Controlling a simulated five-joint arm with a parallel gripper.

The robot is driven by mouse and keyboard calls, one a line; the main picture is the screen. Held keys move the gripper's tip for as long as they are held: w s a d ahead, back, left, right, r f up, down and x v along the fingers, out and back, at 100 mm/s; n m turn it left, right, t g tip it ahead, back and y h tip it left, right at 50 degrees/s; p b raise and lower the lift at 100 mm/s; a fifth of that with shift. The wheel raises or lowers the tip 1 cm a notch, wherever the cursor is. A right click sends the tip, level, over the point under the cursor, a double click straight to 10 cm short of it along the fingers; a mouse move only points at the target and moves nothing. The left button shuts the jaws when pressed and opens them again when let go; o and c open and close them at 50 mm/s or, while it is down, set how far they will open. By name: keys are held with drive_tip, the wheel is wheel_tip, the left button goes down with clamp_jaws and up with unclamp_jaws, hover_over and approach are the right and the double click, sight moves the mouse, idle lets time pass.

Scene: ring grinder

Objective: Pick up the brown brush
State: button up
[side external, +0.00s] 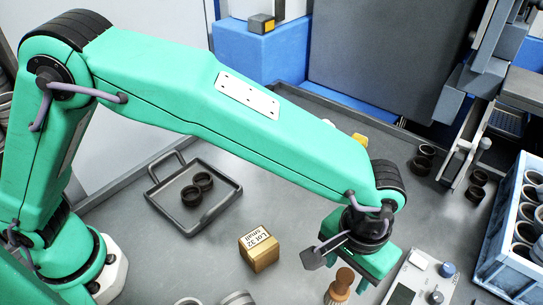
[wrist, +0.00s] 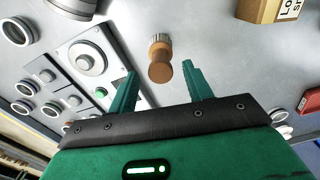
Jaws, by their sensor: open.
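The brown brush (side external: 341,286) stands at the bottom of the side view, with a wooden handle and pale bristles. It lies just left of my gripper (side external: 364,278), and its lower end is partly cut off by the frame edge. In the wrist view the brush (wrist: 159,62) shows between the two green fingers, at and beyond the fingertips. My gripper (wrist: 160,70) is open, with a gap visible on both sides of the handle. I cannot tell whether the fingertips are level with the handle in height.
A box labelled Lot 32 (side external: 259,252) stands left of my gripper. A dark tray (side external: 163,203) holds two dark rings. A pale instrument panel (side external: 411,270) is close on the right, with a blue crate of rings (side external: 493,262) beyond. Grey table is clear between box and tray.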

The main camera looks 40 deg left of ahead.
sight(340, 289)
drive_tip(key=shift+w+f, duration=0.1)
drive_tip(key=shift+f, duration=2.5)
drive_tip(key=shift+c, duration=0.2)
clamp_jaws()
